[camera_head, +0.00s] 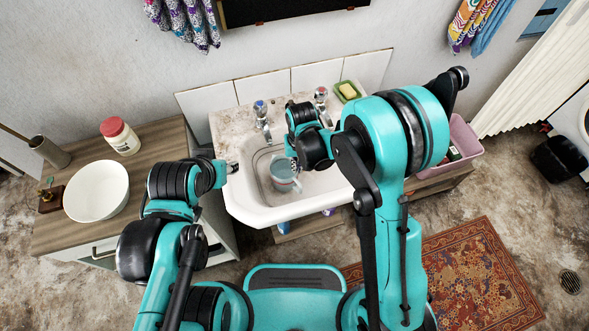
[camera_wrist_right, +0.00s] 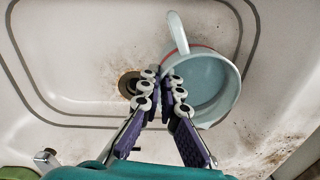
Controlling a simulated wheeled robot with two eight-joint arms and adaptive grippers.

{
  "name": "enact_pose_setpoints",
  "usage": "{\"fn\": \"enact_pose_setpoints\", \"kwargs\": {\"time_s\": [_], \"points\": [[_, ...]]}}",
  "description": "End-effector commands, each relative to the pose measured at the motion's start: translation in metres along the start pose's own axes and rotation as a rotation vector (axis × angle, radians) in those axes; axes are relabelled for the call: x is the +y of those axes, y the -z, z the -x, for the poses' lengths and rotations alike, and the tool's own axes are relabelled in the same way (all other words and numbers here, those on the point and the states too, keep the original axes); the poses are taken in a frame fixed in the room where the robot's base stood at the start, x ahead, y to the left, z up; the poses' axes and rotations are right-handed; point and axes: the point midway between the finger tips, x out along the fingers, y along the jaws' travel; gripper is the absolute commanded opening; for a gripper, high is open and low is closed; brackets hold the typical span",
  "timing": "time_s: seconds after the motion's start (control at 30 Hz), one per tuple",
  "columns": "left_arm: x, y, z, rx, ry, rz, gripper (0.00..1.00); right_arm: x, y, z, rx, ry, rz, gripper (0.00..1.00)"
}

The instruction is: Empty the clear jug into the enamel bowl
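The jug (camera_head: 284,172) stands in the basin of the sink. In the right wrist view the jug (camera_wrist_right: 212,88) looks pale grey-blue, with a reddish line near its rim, a handle at the top and bluish water inside. My right gripper (camera_wrist_right: 162,82) has its fingers close together on either side of the jug's left wall and appears shut on it. In the head view this gripper (camera_head: 293,165) is partly hidden by its wrist. The white enamel bowl (camera_head: 96,190) stands on the wooden cabinet at left. My left gripper (camera_head: 230,168) hovers by the sink's left edge, its fingers unclear.
A red-lidded jar (camera_head: 119,136) stands behind the bowl, and a metal cup (camera_head: 49,152) stands to its left. Two taps (camera_head: 262,120) rise behind the basin, with a soap dish (camera_head: 348,91) at the back right. A pink tub (camera_head: 455,150) stands right of the sink.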

Motion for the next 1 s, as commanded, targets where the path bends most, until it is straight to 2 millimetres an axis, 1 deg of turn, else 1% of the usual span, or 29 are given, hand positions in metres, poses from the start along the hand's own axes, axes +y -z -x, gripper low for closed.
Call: {"fn": "enact_pose_setpoints", "kwargs": {"time_s": [0.03, 0.1, 0.2, 0.3, 0.5, 1.0], "points": [[0.0, 0.005, 0.007, 0.0, 0.0, 0.0, 0.4, 0.0, 0.0, 0.016, 0.0, 0.0, 0.0, 0.0], [0.0, 0.008, 0.011, 0.0, 0.0, 0.0, 0.4, -0.001, -0.001, 0.031, 0.0, 0.0, 0.0, 0.0], [0.0, 0.012, 0.017, 0.0, 0.0, 0.0, 0.4, -0.001, 0.0, 0.05, 0.0, 0.0, 0.0, 0.0], [0.0, 0.015, 0.02, 0.0, 0.0, 0.0, 0.4, -0.001, 0.0, 0.064, 0.0, 0.0, 0.0, 0.0], [0.0, 0.018, 0.026, 0.0, 0.0, 0.0, 0.4, -0.002, 0.0, 0.082, 0.0, 0.0, 0.0, 0.0], [0.0, 0.029, 0.04, 0.0, 0.0, 0.0, 0.4, -0.002, 0.0, 0.107, 0.0, 0.0, 0.0, 0.0]]}}
